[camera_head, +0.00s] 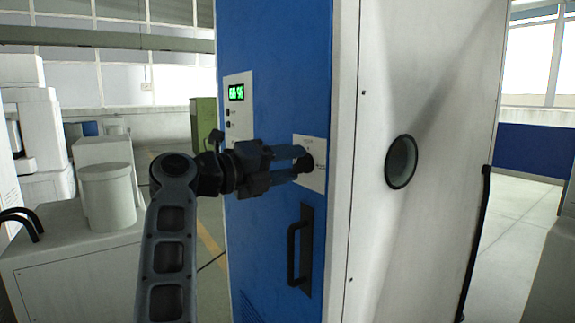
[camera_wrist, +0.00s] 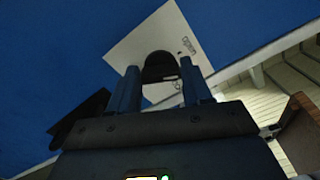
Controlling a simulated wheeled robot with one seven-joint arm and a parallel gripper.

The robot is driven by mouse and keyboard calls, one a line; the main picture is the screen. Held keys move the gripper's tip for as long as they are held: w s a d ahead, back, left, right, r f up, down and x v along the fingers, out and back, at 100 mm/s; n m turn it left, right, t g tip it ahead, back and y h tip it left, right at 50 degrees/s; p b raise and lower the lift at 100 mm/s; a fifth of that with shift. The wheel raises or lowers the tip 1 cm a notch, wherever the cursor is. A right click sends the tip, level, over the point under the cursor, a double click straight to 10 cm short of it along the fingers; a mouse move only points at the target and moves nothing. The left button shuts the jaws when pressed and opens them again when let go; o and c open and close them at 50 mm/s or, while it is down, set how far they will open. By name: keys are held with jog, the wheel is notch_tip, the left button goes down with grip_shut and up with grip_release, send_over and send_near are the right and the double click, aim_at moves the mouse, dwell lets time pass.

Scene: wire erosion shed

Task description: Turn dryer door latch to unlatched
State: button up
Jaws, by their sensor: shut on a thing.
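The dryer is a tall cabinet with a blue door (camera_head: 270,75). A round black latch knob (camera_head: 304,162) sits on a white label plate (camera_head: 318,150) on that door. My gripper (camera_head: 298,162) reaches in from the left, with its fingers closed around the knob. In the wrist view the knob (camera_wrist: 160,68) shows between my two fingers (camera_wrist: 160,88), in front of the tilted white plate (camera_wrist: 125,50). The small print on the plate is too blurred to read fully, so the latch's setting cannot be told.
A black door handle (camera_head: 293,250) is below the latch. A display panel (camera_head: 237,95) with green digits is up and to the left. The white side wall (camera_head: 430,70) has a round port (camera_head: 401,162). A white canister (camera_head: 108,195) stands on a cabinet at left.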

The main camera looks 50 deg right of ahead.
jog(key=n, duration=0.5)
jog(key=shift+f+p, duration=0.1)
jog(key=shift+p, duration=0.3)
dwell(0.4)
jog(key=o, duration=1.1)
jog(key=shift+c, duration=0.2)
jog(key=b+v, duration=0.1)
jog(key=v, duration=0.6)
jog(key=shift+w+a+b, duration=0.2)
jog(key=shift+a+b, duration=0.2)
